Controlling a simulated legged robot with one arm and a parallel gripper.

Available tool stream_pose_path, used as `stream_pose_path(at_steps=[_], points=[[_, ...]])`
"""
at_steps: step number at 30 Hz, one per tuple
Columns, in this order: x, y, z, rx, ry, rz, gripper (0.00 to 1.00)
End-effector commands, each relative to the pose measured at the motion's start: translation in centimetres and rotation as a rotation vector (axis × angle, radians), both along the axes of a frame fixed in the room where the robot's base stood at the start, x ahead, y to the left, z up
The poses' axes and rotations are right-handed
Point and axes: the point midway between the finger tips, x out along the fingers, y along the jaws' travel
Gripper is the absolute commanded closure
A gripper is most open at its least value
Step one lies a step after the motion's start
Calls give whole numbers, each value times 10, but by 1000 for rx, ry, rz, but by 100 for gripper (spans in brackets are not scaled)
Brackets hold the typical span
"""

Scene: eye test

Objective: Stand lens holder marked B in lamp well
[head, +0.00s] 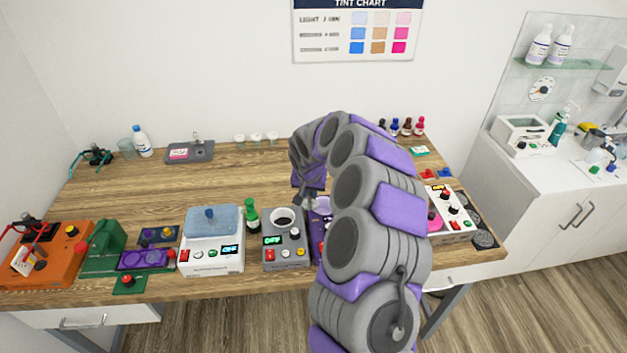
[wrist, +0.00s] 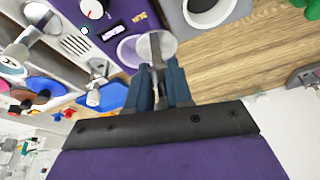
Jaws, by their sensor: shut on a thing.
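My gripper (wrist: 158,68) is shut on a pale, see-through round piece with a grey stem (wrist: 155,45), likely the lens holder; no letter B can be read on it. The piece is over or beside the pale round opening (wrist: 129,50) of a purple device (wrist: 112,22); whether it is inside cannot be told. In the head view my gripper (head: 308,197) is above the purple device (head: 318,228), which my arm largely hides. A grey device (head: 271,254) beside it has a white-rimmed dark well (head: 283,219). Which opening is the lamp well is unclear.
A white device with a blue lid (head: 211,222) and a green bottle (head: 251,214) stand left of the grey device. A white panel device (head: 453,207) stands right of my arm. Small cups (head: 256,138) stand at the back. The table's middle left (head: 150,185) is clear.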

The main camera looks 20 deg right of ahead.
Motion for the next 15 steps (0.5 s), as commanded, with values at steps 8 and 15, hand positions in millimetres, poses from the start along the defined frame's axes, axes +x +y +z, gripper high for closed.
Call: stream_pose_path(at_steps=[8, 15], points=[[19, -50, 2, -36, -80, -138, 100], [19, -41, -7, -44, -78, -135, 100]])
